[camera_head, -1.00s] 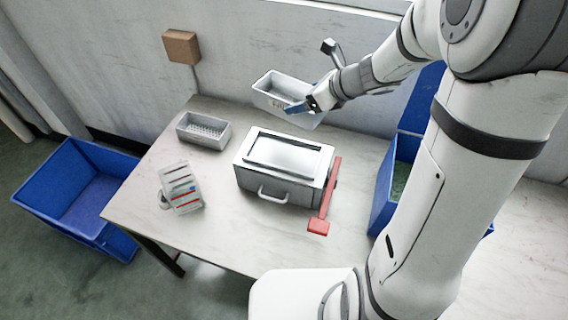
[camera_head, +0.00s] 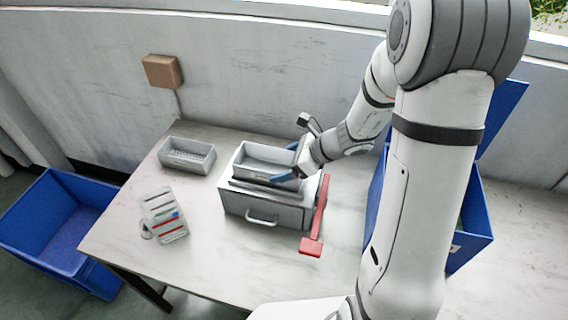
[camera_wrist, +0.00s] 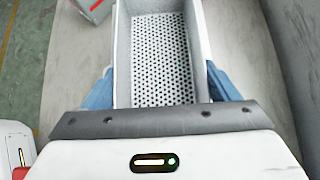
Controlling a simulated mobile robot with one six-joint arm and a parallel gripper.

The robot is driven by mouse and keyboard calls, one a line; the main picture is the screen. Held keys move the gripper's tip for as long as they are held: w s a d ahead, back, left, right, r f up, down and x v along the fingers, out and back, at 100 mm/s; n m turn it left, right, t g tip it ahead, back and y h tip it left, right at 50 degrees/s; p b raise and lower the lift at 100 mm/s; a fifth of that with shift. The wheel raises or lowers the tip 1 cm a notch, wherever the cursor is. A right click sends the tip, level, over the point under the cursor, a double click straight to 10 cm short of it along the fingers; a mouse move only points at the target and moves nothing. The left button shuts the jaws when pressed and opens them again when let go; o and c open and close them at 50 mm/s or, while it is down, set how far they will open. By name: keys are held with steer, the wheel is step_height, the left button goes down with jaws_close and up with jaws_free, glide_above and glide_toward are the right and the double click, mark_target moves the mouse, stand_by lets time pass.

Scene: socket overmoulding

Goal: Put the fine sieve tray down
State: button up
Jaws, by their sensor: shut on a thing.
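The fine sieve tray (camera_head: 262,153) is a grey, open, rectangular tray at the top of the grey box (camera_head: 262,208). My gripper (camera_head: 290,162) is shut on it from the right, with blue fingers on its two long sides. I cannot tell whether the tray rests on the box or hangs just above it. In the wrist view the tray (camera_wrist: 160,60) is empty and shows a floor full of small holes, with my gripper (camera_wrist: 160,90) across its near end.
A second perforated tray (camera_head: 187,155) stands at the table's back left. A card holder (camera_head: 163,215) stands at left, and a red bar (camera_head: 315,220) lies right of the box. Blue bins stand left (camera_head: 60,220) and right (camera_head: 470,245). The table front (camera_head: 220,265) is clear.

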steer(key=shift+f, duration=0.25)
steer(key=o, duration=2)
steer(key=shift+r, duration=0.1)
steer(key=shift+r, duration=0.1)
steer(key=shift+r, duration=0.25)
steer(key=p+v, duration=0.1)
steer(key=v, duration=1.1)
steer(key=s+r+n+h, duration=0.2)
steer(key=s+n+h, duration=0.1)
steer(key=s+n, duration=0.2)
steer(key=s+d+r+n+h, duration=0.1)
steer(key=s+n+h, duration=0.2)
steer(key=n, duration=0.7)
steer(key=s+r+n+h, duration=0.2)
steer(key=s+n+h, duration=0.1)
steer(key=s+n, duration=0.4)
steer(key=shift+d+r+g, duration=0.3)
steer(key=shift+d+g, duration=0.1)
